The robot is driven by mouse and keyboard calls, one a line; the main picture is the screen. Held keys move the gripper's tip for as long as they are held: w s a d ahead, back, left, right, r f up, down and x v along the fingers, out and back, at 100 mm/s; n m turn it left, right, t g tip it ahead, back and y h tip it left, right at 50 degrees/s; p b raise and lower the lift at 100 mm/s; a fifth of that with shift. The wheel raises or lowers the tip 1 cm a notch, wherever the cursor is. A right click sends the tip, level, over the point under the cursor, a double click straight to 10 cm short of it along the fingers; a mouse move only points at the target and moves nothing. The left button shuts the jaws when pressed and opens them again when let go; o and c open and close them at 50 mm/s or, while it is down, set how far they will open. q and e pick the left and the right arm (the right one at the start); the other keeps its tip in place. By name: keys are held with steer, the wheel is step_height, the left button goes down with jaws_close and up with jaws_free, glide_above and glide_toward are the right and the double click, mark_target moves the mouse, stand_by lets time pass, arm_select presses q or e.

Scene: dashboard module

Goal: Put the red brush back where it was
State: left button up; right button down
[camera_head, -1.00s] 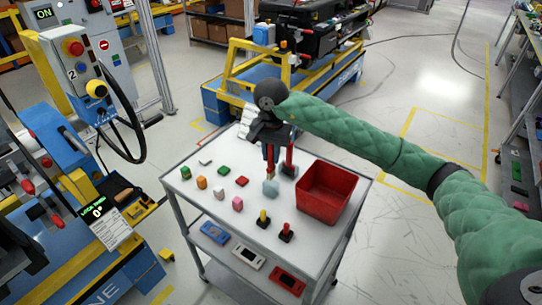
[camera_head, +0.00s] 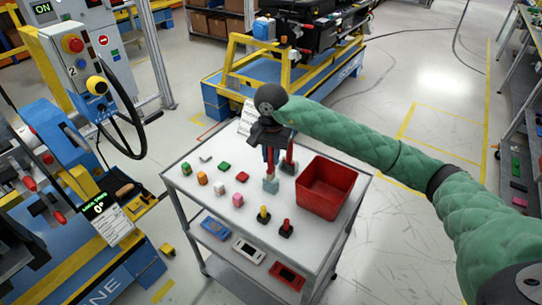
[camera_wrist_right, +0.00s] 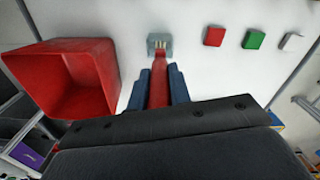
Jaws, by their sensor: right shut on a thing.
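My right gripper (camera_head: 268,155) is shut on the red brush (camera_head: 270,161) above the trolley top. In the right wrist view the red handle (camera_wrist_right: 159,84) lies between the two blue fingers. The brush's pale bristle end lies at a light grey-blue block (camera_wrist_right: 159,42), which stands on the trolley top in the head view (camera_head: 271,185). I cannot tell whether the bristles are inside the block or just over it. Another upright red-handled tool (camera_head: 290,155) stands just right of the gripper in a dark base. My left gripper is not in view.
A red bin (camera_head: 326,187) stands close to the right of the brush. Several small coloured blocks, such as a red one (camera_head: 242,176) and a green one (camera_head: 224,167), lie to the left. Two small dark-based tools, yellow (camera_head: 263,214) and red (camera_head: 286,228), stand in front.

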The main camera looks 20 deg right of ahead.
steer(key=shift+f, duration=0.1)
steer(key=c, duration=1.6)
jaws_free()
steer(key=o, duration=0.3)
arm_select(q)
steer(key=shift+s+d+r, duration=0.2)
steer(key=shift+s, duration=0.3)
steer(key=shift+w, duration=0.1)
